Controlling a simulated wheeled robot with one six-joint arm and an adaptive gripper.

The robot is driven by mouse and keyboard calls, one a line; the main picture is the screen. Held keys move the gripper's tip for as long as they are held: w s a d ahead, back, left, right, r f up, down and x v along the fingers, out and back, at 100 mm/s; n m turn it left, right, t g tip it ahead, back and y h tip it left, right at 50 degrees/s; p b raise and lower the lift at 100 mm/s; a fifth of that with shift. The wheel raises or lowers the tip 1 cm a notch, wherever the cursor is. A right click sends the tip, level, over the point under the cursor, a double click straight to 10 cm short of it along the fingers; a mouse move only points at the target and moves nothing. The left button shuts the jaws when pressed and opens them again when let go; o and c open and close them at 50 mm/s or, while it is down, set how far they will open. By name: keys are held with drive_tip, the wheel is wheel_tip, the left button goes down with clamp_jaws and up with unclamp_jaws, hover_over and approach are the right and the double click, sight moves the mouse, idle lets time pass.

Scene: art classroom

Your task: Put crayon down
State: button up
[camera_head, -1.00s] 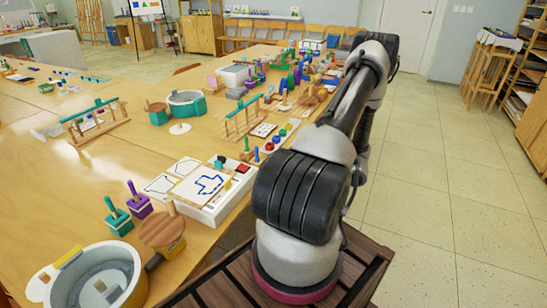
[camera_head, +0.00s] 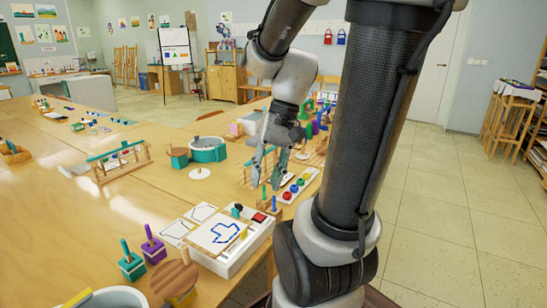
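A small yellow stick that looks like the crayon (camera_head: 243,234) lies on the right part of a drawing sheet (camera_head: 212,236) with a blue outline. The sheet rests on a white box-like tray (camera_head: 236,262) at the near right table edge. My gripper (camera_head: 267,186) points down above the table, beyond the tray in the picture. Its two fingers stand apart, and I see nothing held between them. My arm hides part of the table to the right.
Colored pegs and a strip of round pieces (camera_head: 299,185) are close to my gripper. A wooden rack (camera_head: 120,160) and a teal round container (camera_head: 208,149) stand farther left. Peg blocks (camera_head: 153,247) and a round wooden stool-like piece (camera_head: 175,279) stand left of the tray.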

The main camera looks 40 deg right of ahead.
wheel_tip(320, 180, up, 5)
drive_tip(key=s+n+t+h, duration=0.2)
drive_tip(key=n+t+h, duration=0.1)
drive_tip(key=n, duration=0.3)
drive_tip(key=shift+s+r+t+h, duration=0.2)
drive_tip(key=shift+s+t+h, duration=0.1)
drive_tip(key=shift+s+t, duration=0.15)
drive_tip(key=shift+a, duration=0.1)
